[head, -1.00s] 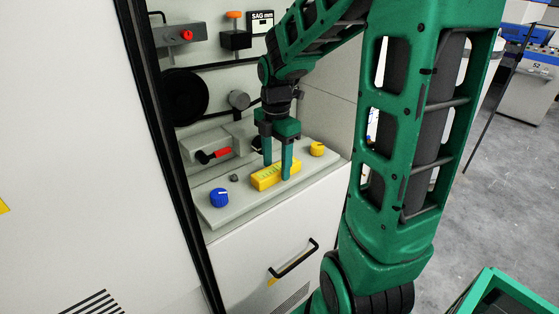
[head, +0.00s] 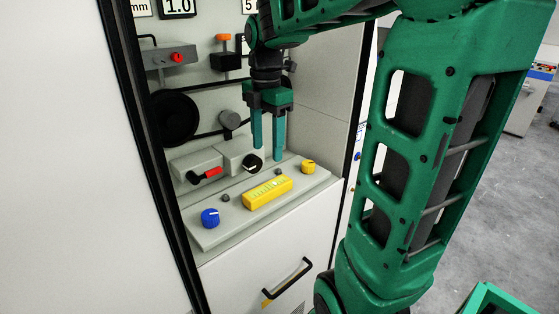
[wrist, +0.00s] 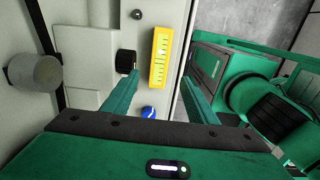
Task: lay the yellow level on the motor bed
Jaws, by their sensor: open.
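The yellow level (head: 268,192) lies flat on the light grey motor bed (head: 228,236), between a blue knob and a yellow knob. My gripper (head: 268,155) is open and empty. It points down above the bed, and its fingertips are apart from the level. In the wrist view my gripper's two green fingers (wrist: 164,82) stand wide apart.
The blue knob (head: 210,218) and yellow knob (head: 308,167) stand on the bed. Behind are a red-handled lever (head: 207,175), a black dial (head: 252,163) and a dark pulley (head: 177,107). The cabinet's side wall (head: 325,110) stands close on the right.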

